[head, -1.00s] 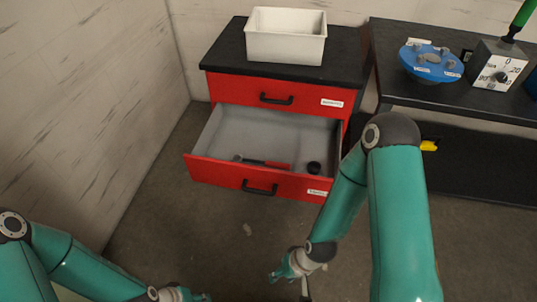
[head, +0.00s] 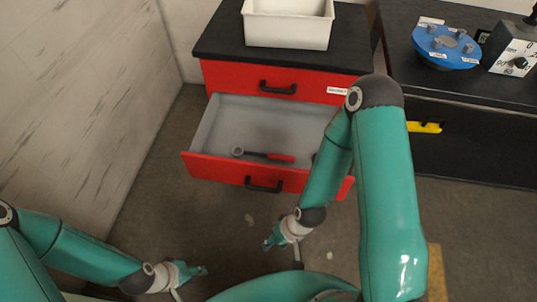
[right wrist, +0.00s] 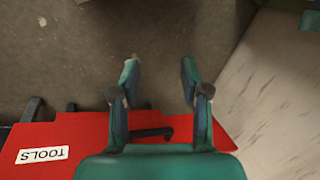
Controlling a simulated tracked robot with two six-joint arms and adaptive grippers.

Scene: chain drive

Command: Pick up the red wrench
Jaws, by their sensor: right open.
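The red wrench (head: 280,158) lies flat in the open lower drawer (head: 225,166) of the red cabinet. It has a red handle, a dark shank and a ring-shaped head at its left end. My right gripper (head: 283,246) is open and empty, in front of the drawer and apart from the wrench. In the right wrist view its two fingers (right wrist: 158,78) stand apart over bare floor, with the red drawer front (right wrist: 90,130) below them in the picture. My left gripper (head: 192,282) is open and empty, low at the front left. The wrench is not visible in the wrist view.
A white bin (head: 288,30) stands on the black cabinet top. A dark bench (head: 480,85) with a blue disc part (head: 447,45) and a grey dial box (head: 515,48) is at the right. A wall (head: 75,100) bounds the left.

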